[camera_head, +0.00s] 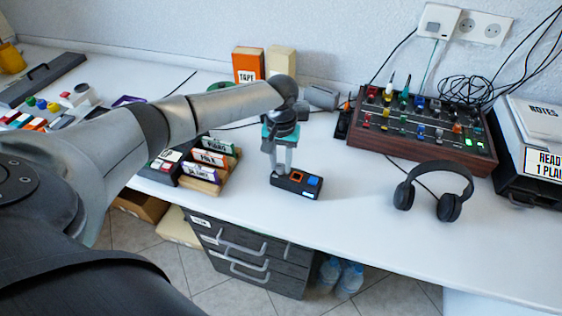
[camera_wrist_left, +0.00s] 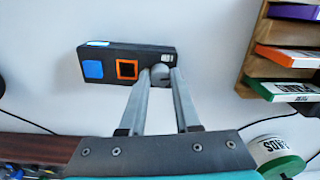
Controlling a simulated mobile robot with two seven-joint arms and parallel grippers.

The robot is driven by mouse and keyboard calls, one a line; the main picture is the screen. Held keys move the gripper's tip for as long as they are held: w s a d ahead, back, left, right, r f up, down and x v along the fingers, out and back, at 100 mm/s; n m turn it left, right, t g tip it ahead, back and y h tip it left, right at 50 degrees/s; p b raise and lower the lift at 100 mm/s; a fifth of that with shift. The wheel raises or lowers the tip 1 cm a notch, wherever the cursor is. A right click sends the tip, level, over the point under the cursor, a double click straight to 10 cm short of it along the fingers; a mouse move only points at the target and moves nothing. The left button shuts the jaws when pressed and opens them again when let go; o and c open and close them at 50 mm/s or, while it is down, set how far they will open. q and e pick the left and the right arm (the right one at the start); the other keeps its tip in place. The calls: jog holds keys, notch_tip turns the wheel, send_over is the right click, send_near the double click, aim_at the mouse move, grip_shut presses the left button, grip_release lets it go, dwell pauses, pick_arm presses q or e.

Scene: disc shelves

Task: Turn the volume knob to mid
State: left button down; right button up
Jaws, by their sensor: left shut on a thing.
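The small black control box (camera_head: 298,184) lies on the white desk, with a blue button and an orange-framed square on top. It also shows in the left wrist view (camera_wrist_left: 106,54). My left gripper (camera_head: 281,173) points down at the left end of the box. In the left wrist view, its two fingers (camera_wrist_left: 161,74) are closed around the grey round volume knob (camera_wrist_left: 160,73). The knob's top shows between the fingertips, and a small white label is on the box beside it. In the head view the fingers hide the knob. My right gripper is in neither view.
Headphones (camera_head: 433,188) lie right of the box, with a wood-sided mixer (camera_head: 422,130) behind them. A rack of labelled cases (camera_head: 212,162) stands to the left. The orange tape box (camera_head: 248,65) stands at the back. The desk just around the control box is clear.

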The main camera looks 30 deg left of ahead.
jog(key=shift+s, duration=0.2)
pick_arm(q)
jog(key=shift+r+p, duration=0.15)
jog(key=shift+p, duration=0.35)
jog(key=m+p, duration=0.2)
jog(key=p, duration=0.2)
jog(key=shift+r+m+p, duration=0.1)
jog(key=shift+m+p, duration=0.25)
jog(key=shift+m, duration=0.05)
jog(key=shift+m+p, duration=0.4)
jog(key=shift+m, duration=0.1)
jog(key=shift+m+p, duration=0.45)
jog(key=shift+m, duration=0.35)
jog(key=shift+m+p, duration=0.3)
jog(key=shift+m, duration=0.6)
jog(key=m, duration=0.4)
jog(key=shift+f+p, duration=0.25)
jog(key=shift+p, duration=0.05)
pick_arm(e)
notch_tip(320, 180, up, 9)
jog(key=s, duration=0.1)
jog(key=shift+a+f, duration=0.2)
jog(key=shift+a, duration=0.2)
